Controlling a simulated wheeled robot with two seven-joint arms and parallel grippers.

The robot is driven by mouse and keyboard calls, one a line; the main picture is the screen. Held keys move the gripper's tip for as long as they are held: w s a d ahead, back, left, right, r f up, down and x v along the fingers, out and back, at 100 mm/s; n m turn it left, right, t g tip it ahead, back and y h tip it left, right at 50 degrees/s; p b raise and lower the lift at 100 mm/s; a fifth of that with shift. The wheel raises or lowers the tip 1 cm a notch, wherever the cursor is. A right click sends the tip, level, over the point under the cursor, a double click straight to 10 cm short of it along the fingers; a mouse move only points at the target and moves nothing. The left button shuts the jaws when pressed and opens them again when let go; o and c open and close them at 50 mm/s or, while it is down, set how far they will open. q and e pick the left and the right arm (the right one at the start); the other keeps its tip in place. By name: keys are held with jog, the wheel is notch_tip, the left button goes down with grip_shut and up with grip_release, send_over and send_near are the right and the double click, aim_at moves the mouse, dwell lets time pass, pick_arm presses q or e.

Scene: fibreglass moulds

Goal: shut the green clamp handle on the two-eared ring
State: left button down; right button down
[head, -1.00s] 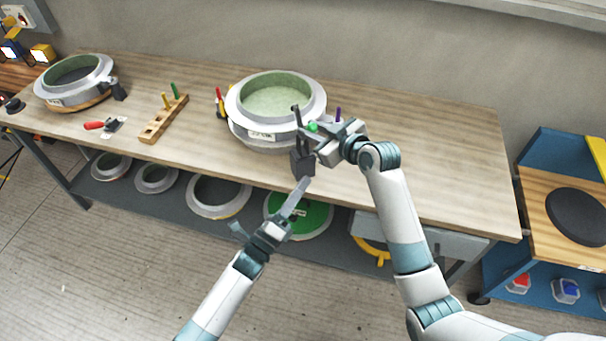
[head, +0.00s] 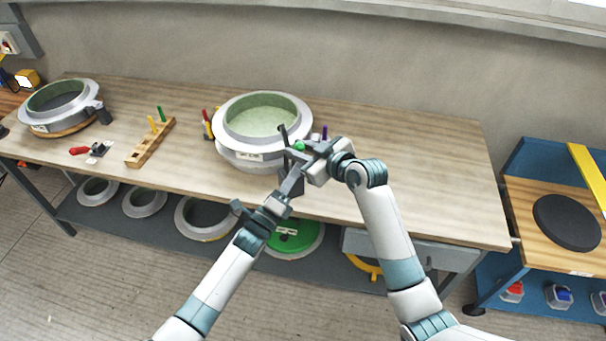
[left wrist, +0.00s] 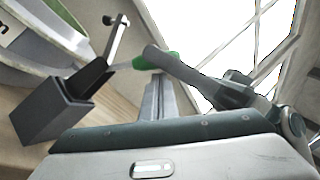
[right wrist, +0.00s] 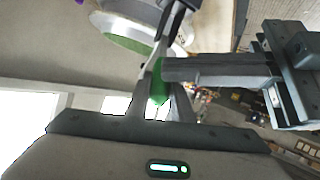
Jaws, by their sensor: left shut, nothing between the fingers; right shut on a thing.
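The ring (head: 229,145), pale grey with a green inside, sits on the bench; its two ears are hard to make out. A dark clamp with a thin upright arm stands at its front right; its block (left wrist: 45,110) shows in the left wrist view. The green handle (head: 299,146) is partly covered by my right gripper (head: 303,152), which is shut on it; the handle also shows in the right wrist view (right wrist: 158,90). My left gripper (head: 290,182) is shut and empty, just in front of the clamp and close to the right fingers.
Another ring (head: 42,128) with a clamp stands at the bench's left. A red-handled tool (head: 80,150) and a wooden peg block (head: 146,148) lie between the rings. Several round moulds sit on the shelf below. The bench's right part is clear.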

pick_arm(q)
jog(key=shift+w+a+r, duration=0.1)
jog(key=shift+r, duration=0.05)
jog(key=shift+w+a+r, duration=0.35)
jog(key=shift+w+r, duration=0.15)
jog(key=shift+r, duration=0.15)
pick_arm(e)
jog(key=c, duration=1.6)
grip_release()
jog(key=shift+d+f, duration=0.1)
pick_arm(q)
jog(key=shift+a, duration=0.1)
pick_arm(e)
jog(key=shift+o, duration=0.2)
jog(key=shift+s+f, duration=0.1)
jog(key=shift+f, duration=0.15)
pick_arm(q)
jog(key=shift+s+f, duration=0.15)
jog(key=shift+f, duration=0.1)
pick_arm(e)
jog(key=r+v, duration=0.1)
jog(key=v, duration=0.7)
